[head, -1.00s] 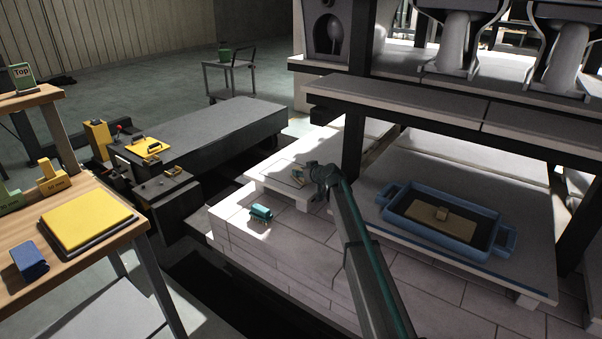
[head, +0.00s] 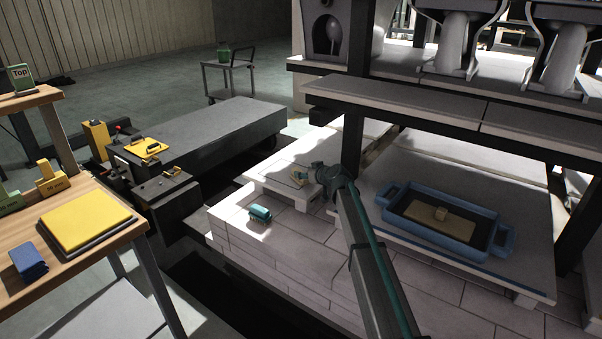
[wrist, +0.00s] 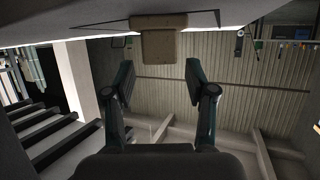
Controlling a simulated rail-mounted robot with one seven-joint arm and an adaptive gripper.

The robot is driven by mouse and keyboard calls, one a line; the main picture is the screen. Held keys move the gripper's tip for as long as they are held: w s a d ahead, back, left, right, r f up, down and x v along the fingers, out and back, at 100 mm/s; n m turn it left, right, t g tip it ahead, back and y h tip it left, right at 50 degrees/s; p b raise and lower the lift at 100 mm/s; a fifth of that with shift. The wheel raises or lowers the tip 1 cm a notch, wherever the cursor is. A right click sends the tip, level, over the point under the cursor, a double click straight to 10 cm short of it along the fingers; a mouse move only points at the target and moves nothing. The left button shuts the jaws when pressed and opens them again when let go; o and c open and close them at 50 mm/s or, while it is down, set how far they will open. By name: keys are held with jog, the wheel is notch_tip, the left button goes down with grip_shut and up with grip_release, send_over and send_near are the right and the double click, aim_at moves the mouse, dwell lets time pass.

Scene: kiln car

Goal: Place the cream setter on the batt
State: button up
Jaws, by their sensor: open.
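The cream setter (head: 298,178) is a small tan piece standing on a raised pale slab, which looks like the batt (head: 272,182), left of the dark post. In the wrist view the setter (wrist: 158,45) is a tan block with a wider end at the picture's top, beyond and between my fingertips. My gripper (wrist: 160,80) is open, with clear space between its fingers and nothing held. In the head view my gripper (head: 307,176) is just right of the setter, small and partly hidden by my wrist. I cannot tell there how wide a gap separates them.
A teal piece (head: 259,214) lies on the pale blocks in front of the slab. A dark post (head: 353,140) and an overhead shelf (head: 420,103) stand close to my arm. A blue tray (head: 400,217) with a tan slab sits at the right.

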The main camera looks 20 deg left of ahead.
jog(key=v, duration=0.8)
jog(key=shift+a, duration=0.1)
